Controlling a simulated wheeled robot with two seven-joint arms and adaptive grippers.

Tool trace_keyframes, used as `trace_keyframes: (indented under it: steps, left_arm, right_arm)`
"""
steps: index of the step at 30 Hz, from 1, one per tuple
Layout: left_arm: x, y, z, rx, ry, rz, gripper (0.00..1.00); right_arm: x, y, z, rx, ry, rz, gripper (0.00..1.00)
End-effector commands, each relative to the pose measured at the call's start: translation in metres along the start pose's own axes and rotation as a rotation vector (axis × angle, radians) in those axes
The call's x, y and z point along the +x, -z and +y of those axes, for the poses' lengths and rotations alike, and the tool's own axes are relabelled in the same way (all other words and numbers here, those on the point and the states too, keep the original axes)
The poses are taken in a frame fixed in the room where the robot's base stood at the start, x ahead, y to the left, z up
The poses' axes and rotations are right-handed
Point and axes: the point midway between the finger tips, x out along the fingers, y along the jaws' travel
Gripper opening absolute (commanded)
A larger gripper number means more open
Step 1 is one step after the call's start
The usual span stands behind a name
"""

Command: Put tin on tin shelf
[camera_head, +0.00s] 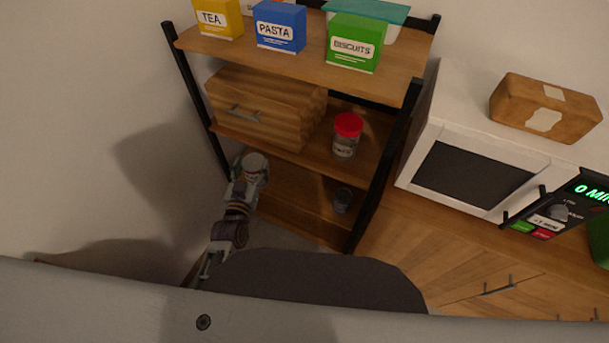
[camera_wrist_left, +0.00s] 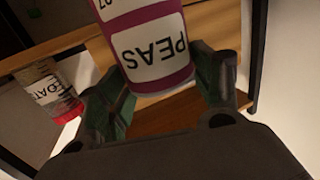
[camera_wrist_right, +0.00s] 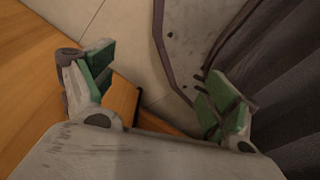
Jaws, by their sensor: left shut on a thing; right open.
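A purple tin with a white PEAS label (camera_wrist_left: 157,48) is held between the fingers of my left gripper (camera_wrist_left: 163,88). In the head view the tin's pale round top (camera_head: 255,163) shows above my left gripper (camera_head: 247,182), at the left front of the shelf rack. A small dark tin-like object (camera_head: 342,200) stands on the low wooden shelf (camera_head: 296,207), to the right of the held tin. The held tin's underside is hidden in the head view. My right gripper (camera_wrist_right: 162,85) is open and empty and shows only in the right wrist view.
A red-lidded jar (camera_head: 346,136) stands beside a wooden drawer box (camera_head: 265,106) on the middle shelf. The top shelf holds TEA (camera_head: 219,18), PASTA (camera_head: 280,26) and BISCUITS (camera_head: 354,42) boxes. Black rack posts (camera_head: 385,165) flank the shelves. The low shelf's left part looks clear.

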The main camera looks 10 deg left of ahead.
Motion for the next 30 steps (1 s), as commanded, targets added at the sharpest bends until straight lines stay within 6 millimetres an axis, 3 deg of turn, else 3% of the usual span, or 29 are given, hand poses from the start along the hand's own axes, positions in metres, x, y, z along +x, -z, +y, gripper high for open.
trace_keyframes:
  steps: [12, 30]
  left_arm:
    - [0.013, -0.038, 0.001, 0.000, -0.004, 0.004, 0.07]
    - [0.029, -0.088, 0.001, 0.001, -0.008, 0.003, 0.07]
  right_arm:
    - [0.018, 0.037, -0.008, 0.012, 0.019, 0.046, 0.88]
    - [0.024, 0.086, -0.021, 0.027, 0.052, 0.112, 0.88]
